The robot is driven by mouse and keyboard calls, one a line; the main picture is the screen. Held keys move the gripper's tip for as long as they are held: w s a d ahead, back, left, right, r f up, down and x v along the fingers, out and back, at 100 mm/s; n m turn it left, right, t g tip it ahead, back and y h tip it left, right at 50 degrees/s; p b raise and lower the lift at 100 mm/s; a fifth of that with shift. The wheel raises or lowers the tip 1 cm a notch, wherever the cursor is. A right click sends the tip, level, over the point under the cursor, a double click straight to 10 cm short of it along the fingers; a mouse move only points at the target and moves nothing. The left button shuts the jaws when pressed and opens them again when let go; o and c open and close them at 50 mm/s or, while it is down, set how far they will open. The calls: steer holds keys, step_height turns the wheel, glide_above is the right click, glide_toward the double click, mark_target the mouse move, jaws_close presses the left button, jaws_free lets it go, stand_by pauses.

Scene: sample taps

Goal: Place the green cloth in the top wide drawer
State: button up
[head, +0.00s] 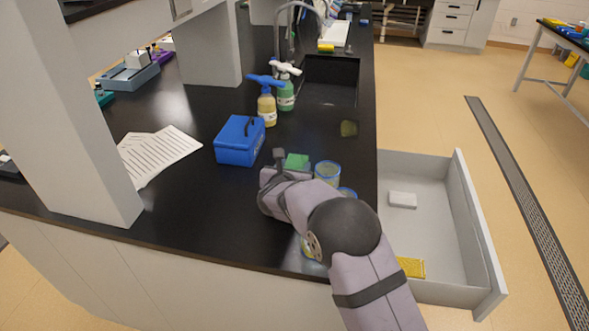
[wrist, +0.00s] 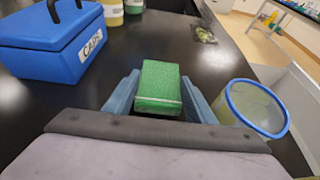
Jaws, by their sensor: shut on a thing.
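The green cloth (wrist: 158,86) is a small folded green block. It sits between the two blue fingertips of my gripper (wrist: 160,98), which is shut on it. In the head view the green cloth (head: 296,161) shows just beyond my gripper (head: 282,165), over the black bench top. Whether it touches the bench I cannot tell. The wide drawer (head: 440,215) stands pulled open at the bench's right side, to the right of my arm. A white block (head: 402,200) and a yellow item (head: 411,267) lie in it. My arm hides its near left part.
A blue-rimmed clear container (head: 327,172) stands right of the cloth, with another partly behind my arm. A blue box (head: 240,140) marked CAPS stands to the left. Pump bottles (head: 267,108) stand farther back, near the sink (head: 330,82).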

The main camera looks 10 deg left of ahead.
steer(key=shift+f, duration=0.6)
steer(key=shift+f, duration=0.2)
steer(key=o, duration=1)
steer(key=shift+r, duration=0.2)
steer(key=shift+s, duration=0.15)
steer(key=b+v, duration=0.3)
steer(key=v, duration=0.8)
steer(key=shift+r, duration=0.1)
steer(key=shift+o, duration=0.6)
steer(key=shift+s+r, duration=0.15)
steer(key=shift+s, duration=0.2)
